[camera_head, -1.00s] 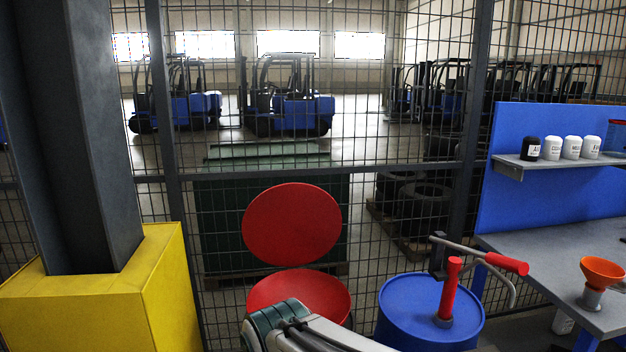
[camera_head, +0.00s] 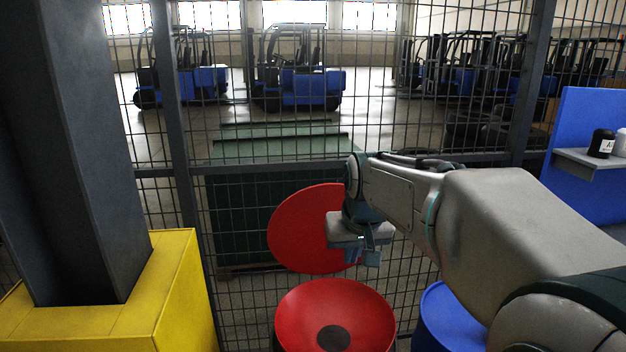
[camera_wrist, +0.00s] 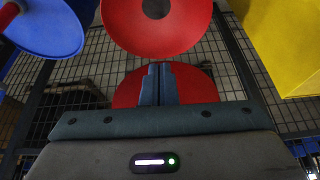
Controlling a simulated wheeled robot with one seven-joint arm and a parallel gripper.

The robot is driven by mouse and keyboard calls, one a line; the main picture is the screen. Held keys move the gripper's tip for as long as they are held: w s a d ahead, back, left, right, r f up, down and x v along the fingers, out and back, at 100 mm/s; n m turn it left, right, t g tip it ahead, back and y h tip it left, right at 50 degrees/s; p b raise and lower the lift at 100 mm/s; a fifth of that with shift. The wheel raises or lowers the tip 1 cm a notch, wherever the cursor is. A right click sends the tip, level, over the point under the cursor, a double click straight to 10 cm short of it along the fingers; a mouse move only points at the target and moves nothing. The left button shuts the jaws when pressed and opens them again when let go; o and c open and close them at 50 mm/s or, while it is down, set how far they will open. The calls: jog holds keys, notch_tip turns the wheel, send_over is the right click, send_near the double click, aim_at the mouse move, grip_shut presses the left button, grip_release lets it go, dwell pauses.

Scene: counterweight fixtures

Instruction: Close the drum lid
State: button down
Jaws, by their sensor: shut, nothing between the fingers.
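The red drum (camera_head: 335,318) has a funnel-like top with a dark round centre. Its round red lid (camera_head: 298,228) stands open, raised behind the drum against the mesh fence. My gripper (camera_head: 368,260) hangs in front of the lid's right part, above the drum's back rim, and covers part of the lid. In the wrist view the two fingers (camera_wrist: 158,68) are together with nothing between them. The lid (camera_wrist: 190,85) shows behind them, and the drum top (camera_wrist: 157,28) shows above. I cannot tell whether the gripper touches the lid.
A mesh fence (camera_head: 240,250) stands right behind the lid. A yellow block (camera_head: 165,290) around a grey post is at the left. A blue drum (camera_head: 440,318) stands at the right, partly hidden by my arm. A blue-backed workbench (camera_head: 590,195) is at far right.

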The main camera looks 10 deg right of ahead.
jog(key=w+d+r+t+p, duration=0.1)
jog(key=w+r, duration=0.2)
jog(key=w, duration=0.5)
jog(key=w+r+p, duration=0.1)
jog(key=w+r, duration=0.3)
jog(key=w, duration=0.5)
notch_tip(320, 180, up, 2)
jog(key=t+p, duration=0.1)
jog(key=t, duration=0.1)
send_over(328, 184)
jog(key=w+d, duration=0.1)
jog(key=w, duration=0.2)
jog(key=shift+w+f+p, duration=0.2)
jog(key=shift+w+f, duration=0.25)
jog(key=shift+f, duration=1)
jog(key=shift+w+f+p, duration=0.25)
jog(key=shift+w+f, duration=0.15)
jog(key=shift+f, duration=1.1)
jog(key=shift+w+f+p, duration=0.2)
jog(key=shift+w+f, duration=0.25)
jog(key=shift+f, duration=1)
jog(key=shift+s+f, duration=0.15)
